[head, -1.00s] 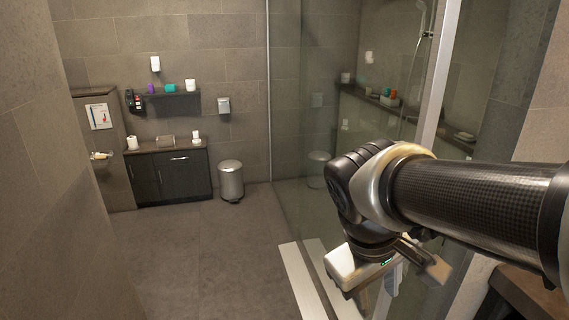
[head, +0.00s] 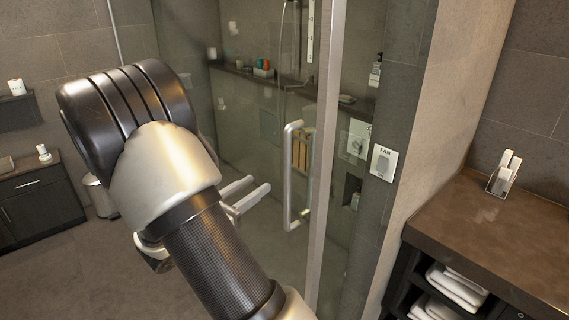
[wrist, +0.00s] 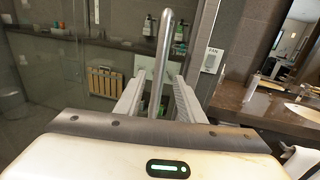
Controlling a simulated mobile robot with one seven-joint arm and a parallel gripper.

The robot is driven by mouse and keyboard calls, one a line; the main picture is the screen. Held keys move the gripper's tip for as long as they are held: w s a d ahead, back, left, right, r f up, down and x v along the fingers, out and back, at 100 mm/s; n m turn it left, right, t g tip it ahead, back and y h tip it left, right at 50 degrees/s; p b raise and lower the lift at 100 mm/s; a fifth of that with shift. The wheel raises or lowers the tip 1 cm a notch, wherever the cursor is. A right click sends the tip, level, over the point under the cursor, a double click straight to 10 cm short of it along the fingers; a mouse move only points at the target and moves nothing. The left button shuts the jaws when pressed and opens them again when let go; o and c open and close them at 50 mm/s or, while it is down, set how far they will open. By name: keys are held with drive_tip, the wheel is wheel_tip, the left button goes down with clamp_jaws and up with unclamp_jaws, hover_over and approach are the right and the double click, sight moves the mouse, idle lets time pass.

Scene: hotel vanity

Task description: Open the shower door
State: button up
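The glass shower door (head: 262,130) looks closed, beside a pale metal frame post. Its upright metal D-shaped handle (head: 289,178) stands near the door's right edge. My gripper (head: 260,186) is open and empty, left of the handle in the head view, its two fingers pointing toward it with a small gap showing. In the wrist view the handle bar (wrist: 165,48) rises between the two open fingers (wrist: 158,82); I see no finger contact. My arm hides part of the door's left side.
A brown counter (head: 490,215) with folded towels below stands at the right. A fan switch plate (head: 383,162) is on the wall beside the door frame. A dark cabinet (head: 40,208) and a bin are at the left. Floor around my arm looks clear.

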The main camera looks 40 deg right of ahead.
sight(285, 165)
drive_tip(key=p+x, duration=0.1)
drive_tip(key=x, duration=1.4)
drive_tip(key=shift+p, duration=0.3)
drive_tip(key=shift+a, duration=0.1)
clamp_jaws()
